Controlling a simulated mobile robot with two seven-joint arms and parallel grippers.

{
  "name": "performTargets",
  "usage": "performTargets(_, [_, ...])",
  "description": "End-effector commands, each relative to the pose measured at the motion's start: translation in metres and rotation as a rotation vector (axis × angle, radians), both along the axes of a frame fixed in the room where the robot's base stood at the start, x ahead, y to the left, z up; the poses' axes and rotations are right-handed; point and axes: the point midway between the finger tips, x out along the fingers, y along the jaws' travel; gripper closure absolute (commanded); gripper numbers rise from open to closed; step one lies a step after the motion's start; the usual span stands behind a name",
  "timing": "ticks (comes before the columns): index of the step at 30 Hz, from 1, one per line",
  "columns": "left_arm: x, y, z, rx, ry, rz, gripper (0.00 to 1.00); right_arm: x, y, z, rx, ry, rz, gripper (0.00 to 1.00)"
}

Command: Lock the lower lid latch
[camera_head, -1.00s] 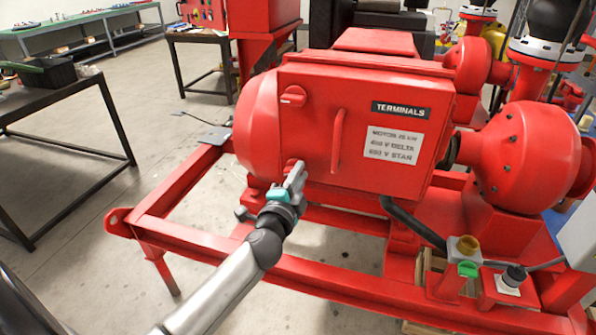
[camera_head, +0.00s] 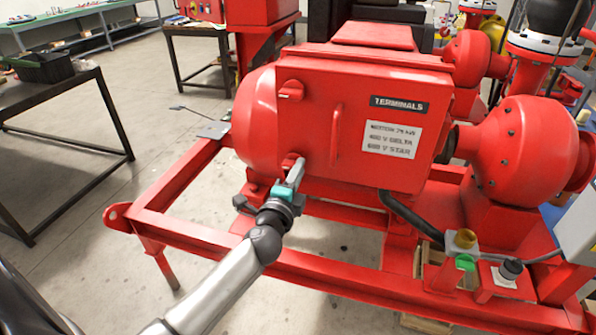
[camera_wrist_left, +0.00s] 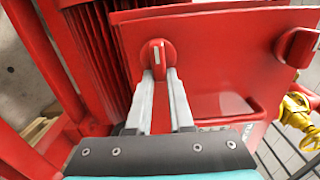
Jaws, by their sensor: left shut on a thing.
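The red lower lid latch (camera_head: 290,161) is a round knob at the lower left corner of the red terminal box lid (camera_head: 310,130). My left gripper (camera_head: 297,170) reaches up to it from below, and its fingertips cover part of it. In the left wrist view the latch (camera_wrist_left: 157,53) has a raised grip with a pale mark. The two grey fingers of my left gripper (camera_wrist_left: 162,78) are shut on its near end. The upper lid latch (camera_head: 291,90) sits at the lid's upper left and also shows in the left wrist view (camera_wrist_left: 297,47). My right gripper is out of view.
A lid handle (camera_head: 337,127) stands out right of the latches. The red skid frame (camera_head: 190,233) runs below and in front of the motor. A black cable (camera_head: 412,217) and green and yellow buttons (camera_head: 465,250) are at lower right.

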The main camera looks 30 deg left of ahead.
Motion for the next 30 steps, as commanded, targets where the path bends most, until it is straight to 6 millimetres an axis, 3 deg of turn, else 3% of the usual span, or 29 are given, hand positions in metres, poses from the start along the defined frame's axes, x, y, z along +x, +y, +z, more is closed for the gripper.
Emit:
performTargets(3, [0.0,0.0,0.0,0.003,0.0,-0.001,1.0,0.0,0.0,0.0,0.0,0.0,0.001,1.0])
performTargets(4, [0.0,0.0,0.0,0.003,0.0,-0.001,0.77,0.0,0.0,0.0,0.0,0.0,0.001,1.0])
performTargets(11, [0.0,0.0,0.0,0.001,0.0,0.0,0.51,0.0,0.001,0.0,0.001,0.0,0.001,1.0])
performTargets(22, [-0.005,-0.001,-0.001,0.0,0.002,0.0,0.5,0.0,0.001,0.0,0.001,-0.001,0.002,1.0])
performTargets(30, [-0.041,-0.01,-0.002,-0.004,0.002,0.0,0.5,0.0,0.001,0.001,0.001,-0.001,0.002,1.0])
